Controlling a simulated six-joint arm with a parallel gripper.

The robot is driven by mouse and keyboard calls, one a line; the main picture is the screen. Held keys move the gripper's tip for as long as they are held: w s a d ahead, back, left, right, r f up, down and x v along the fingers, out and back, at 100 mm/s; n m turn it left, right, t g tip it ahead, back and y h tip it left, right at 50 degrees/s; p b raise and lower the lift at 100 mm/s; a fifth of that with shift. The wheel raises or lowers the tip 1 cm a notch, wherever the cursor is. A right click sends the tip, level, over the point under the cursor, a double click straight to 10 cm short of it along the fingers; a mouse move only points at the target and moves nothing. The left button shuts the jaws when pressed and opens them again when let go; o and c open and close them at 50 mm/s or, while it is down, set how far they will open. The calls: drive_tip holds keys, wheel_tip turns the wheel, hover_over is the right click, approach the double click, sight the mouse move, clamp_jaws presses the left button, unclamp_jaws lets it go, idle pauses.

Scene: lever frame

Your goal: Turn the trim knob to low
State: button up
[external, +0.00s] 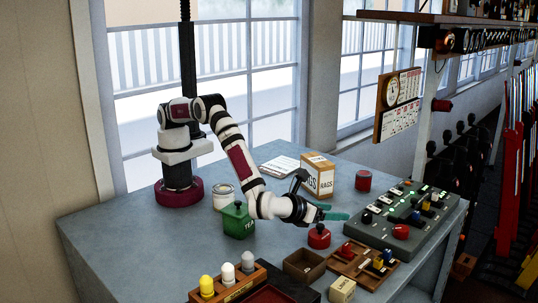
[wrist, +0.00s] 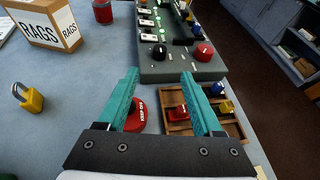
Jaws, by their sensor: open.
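A grey control panel (external: 395,244) stands at the right of the bench. It carries several switches and lit lamps, a black knob (external: 367,217) at its near left and a red knob (external: 401,232) at its near right. In the wrist view the black knob (wrist: 158,52) and red knob (wrist: 203,51) sit just beyond my fingers. I cannot read which control is the trim knob or where it points. My gripper (external: 337,215) has teal fingers, open and apart in the wrist view (wrist: 160,75), with nothing held. It is left of the panel, short of the black knob.
A red "KEEP OFF" piece (wrist: 137,116) lies below my fingers. A wooden tray (external: 347,265) of small coloured parts is beside it. A rags box (external: 318,172), red can (external: 363,181), green tea tin (external: 238,220) and yellow padlock (wrist: 29,99) stand around.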

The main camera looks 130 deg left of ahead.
wheel_tip(320, 180, up, 4)
drive_tip(key=m+t+y, duration=0.2)
drive_tip(key=m+t, duration=0.4)
drive_tip(key=t, duration=0.2)
hover_over(367, 214)
drive_tip(key=s+d, duration=0.1)
drive_tip(key=s, duration=0.2)
drive_tip(key=f+m+t+h, duration=0.1)
drive_tip(key=h, duration=0.1)
drive_tip(key=s+f+m+t+h, duration=0.1)
drive_tip(key=d+f+m+t+h, duration=0.1)
drive_tip(key=m+t+h, duration=0.1)
drive_tip(key=shift+s+f+h, duration=0.1)
drive_tip(key=shift+s+h, duration=0.05)
drive_tip(key=shift+h, duration=0.15)
drive_tip(key=f, duration=0.7)
drive_tip(key=shift+d+f, duration=0.1)
drive_tip(key=shift+d, duration=0.1)
drive_tip(key=x, duration=0.4)
drive_tip(key=shift+w+a, duration=0.25)
drive_tip(key=shift+w, duration=0.25)
clamp_jaws()
